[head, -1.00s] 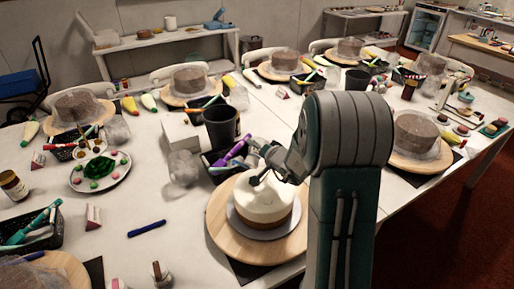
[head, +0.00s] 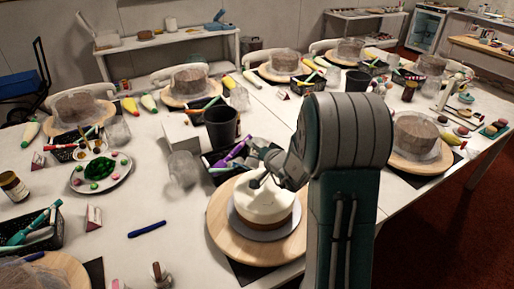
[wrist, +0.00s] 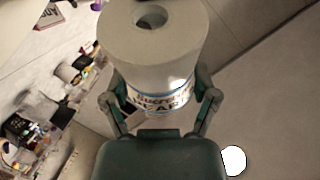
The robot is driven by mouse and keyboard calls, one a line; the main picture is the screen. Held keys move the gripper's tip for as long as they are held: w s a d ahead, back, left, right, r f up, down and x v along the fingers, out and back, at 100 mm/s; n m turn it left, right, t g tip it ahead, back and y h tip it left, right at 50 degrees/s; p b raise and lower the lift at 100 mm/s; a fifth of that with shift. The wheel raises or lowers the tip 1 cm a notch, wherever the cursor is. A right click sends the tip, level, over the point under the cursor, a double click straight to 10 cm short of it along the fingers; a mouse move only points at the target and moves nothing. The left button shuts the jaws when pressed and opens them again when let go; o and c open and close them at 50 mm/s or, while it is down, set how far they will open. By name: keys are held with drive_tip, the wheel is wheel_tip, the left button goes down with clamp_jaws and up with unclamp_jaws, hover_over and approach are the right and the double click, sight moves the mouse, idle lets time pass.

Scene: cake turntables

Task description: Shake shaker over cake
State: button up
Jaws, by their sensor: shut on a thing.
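The cake (head: 265,211), white on top with a tan lower side, sits on a grey board (head: 241,226) on a round wooden turntable (head: 222,236) in the head view. My gripper (head: 262,176) is low over the cake, and my arm hides part of the right side. In the wrist view my gripper (wrist: 162,104) is shut on the shaker (wrist: 155,52), a pale cylinder with a printed label and a dark round hole in its end. In the head view I cannot clearly tell the shaker from the white cake top.
A black cup (head: 221,127) and a black basket of coloured tools (head: 236,152) stand just behind the cake. A clear jar (head: 183,168) is to the left. A blue pen (head: 147,229) lies on bare table. Several other turntables with covered cakes stand farther back.

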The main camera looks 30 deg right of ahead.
idle(0.3)
drive_tip(key=shift+w+d+r, duration=0.15)
drive_tip(key=shift+r, duration=0.1)
drive_tip(key=shift+s+a+f, duration=0.2)
drive_tip(key=shift+s+a+r+n+t, duration=0.1)
drive_tip(key=shift+r+n+t, duration=0.15)
drive_tip(key=shift+n+t, duration=0.15)
drive_tip(key=shift+s+a+f+m+g, duration=0.35)
drive_tip(key=shift+a+f+m+g, duration=0.3)
drive_tip(key=shift+m+g, duration=0.2)
drive_tip(key=shift+d, duration=0.15)
